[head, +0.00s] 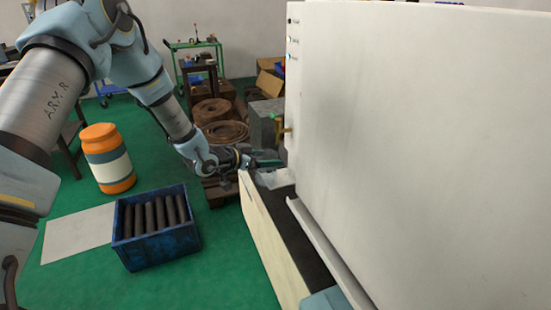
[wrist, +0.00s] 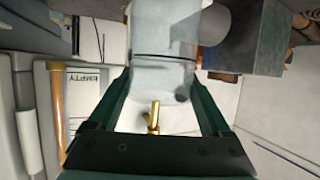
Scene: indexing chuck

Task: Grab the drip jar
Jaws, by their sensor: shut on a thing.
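The drip jar (wrist: 165,65) shows in the wrist view as a pale grey, partly see-through vessel with a dark line around it. It sits between the two dark green fingers of my gripper (wrist: 162,88), which is shut on it. A brass tap (wrist: 153,118) shows close to the jar, between the fingers. In the head view my gripper (head: 264,162) is at the left side of the big white machine (head: 420,140), near its brass fitting (head: 284,130). The jar is hard to make out there.
A pale-sided ledge with a dark top (head: 268,240) runs along the machine below my gripper. A blue crate of dark bars (head: 133,255) and an orange drum (head: 118,184) stand on the green floor. In the wrist view a label reads EMPTY (wrist: 86,77).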

